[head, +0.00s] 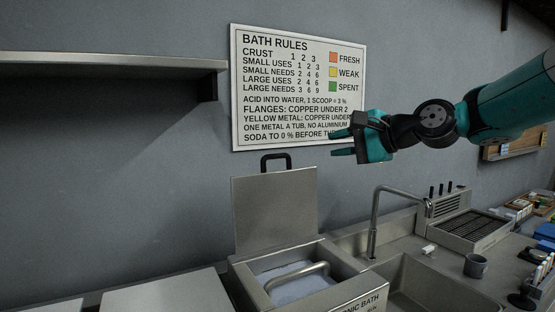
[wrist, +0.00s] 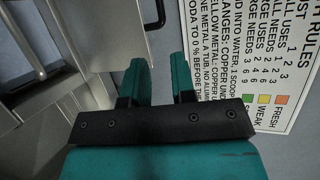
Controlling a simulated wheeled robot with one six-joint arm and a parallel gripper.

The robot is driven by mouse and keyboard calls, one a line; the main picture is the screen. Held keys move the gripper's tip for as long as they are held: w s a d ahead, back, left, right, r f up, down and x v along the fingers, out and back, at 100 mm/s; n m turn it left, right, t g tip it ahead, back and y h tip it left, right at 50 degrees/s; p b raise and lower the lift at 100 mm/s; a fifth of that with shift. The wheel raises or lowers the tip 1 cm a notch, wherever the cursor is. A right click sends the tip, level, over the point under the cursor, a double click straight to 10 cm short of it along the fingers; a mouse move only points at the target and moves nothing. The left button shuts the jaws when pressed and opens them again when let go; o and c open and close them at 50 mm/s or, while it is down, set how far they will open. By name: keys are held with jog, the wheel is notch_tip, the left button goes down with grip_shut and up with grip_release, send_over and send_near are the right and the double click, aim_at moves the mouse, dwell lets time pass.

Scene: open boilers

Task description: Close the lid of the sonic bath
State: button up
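The sonic bath (head: 350,294) is a steel tub at the bottom centre of the head view, its label partly cut off. Its flat steel lid (head: 274,212) stands upright at the back, open, with a black handle (head: 276,158) on its top edge. Inside lies pale liquid under a curved metal bar (head: 297,274). My gripper (head: 336,143) is up and to the right of the lid, in front of the wall sign, apart from the lid. Its fingers are parted and empty. In the wrist view, the lid (wrist: 110,30) and handle (wrist: 153,12) show beyond the fingers (wrist: 162,82).
A bath rules sign (head: 290,90) hangs on the wall behind. A tall tap (head: 375,215) and a sink (head: 425,285) stand right of the bath. A grey mug (head: 476,266) is further right. A shelf (head: 110,62) is at upper left. The space above the bath is clear.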

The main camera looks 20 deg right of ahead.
aim_at(279, 156)
jog(key=p+x, duration=0.5)
jog(key=x, duration=1.2)
jog(key=shift+a, duration=0.1)
grip_shut()
